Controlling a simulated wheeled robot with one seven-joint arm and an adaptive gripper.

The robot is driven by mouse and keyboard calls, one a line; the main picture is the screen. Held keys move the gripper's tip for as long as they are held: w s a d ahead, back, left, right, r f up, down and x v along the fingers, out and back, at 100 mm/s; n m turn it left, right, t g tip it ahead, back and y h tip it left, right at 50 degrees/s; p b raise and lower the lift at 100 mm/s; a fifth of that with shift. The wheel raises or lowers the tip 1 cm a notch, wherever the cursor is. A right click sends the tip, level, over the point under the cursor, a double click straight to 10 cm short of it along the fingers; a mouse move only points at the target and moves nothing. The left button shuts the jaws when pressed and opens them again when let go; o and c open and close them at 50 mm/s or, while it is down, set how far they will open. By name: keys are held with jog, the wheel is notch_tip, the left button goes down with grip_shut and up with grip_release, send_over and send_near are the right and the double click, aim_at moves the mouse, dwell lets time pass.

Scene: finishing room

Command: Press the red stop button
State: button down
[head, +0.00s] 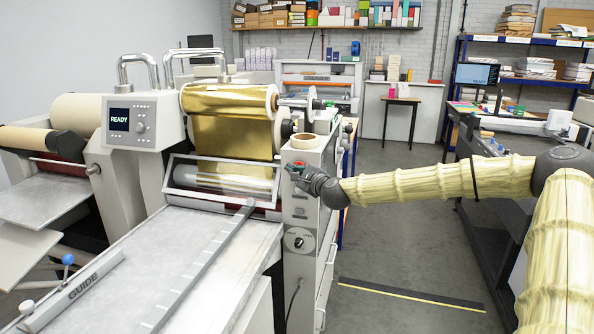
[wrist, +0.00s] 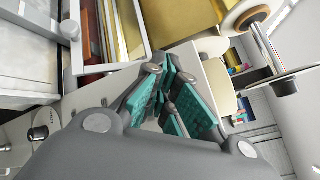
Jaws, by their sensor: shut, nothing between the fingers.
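The red stop button (head: 299,163) shows only as a small patch of red at my fingertips, on the upper part of the machine's grey control column (head: 297,268). My gripper hides most of it. My gripper (head: 293,170) is right at the front face of this column, and I cannot tell whether it touches the button. In the wrist view, my gripper (wrist: 168,92) has its teal finger pads together with nothing between them. The button cannot be made out in that view.
A roll of tape (head: 304,141) lies on top of the column. A gold foil roll (head: 232,120) and a clear guard (head: 222,180) are to its left. A dial (head: 299,239) sits lower on the column. The floor (head: 400,255) to the right is open.

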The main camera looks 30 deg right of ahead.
jog(key=s+a, duration=0.3)
jog(key=shift+s+a, duration=0.15)
jog(key=shift+a, duration=0.25)
dwell(0.9)
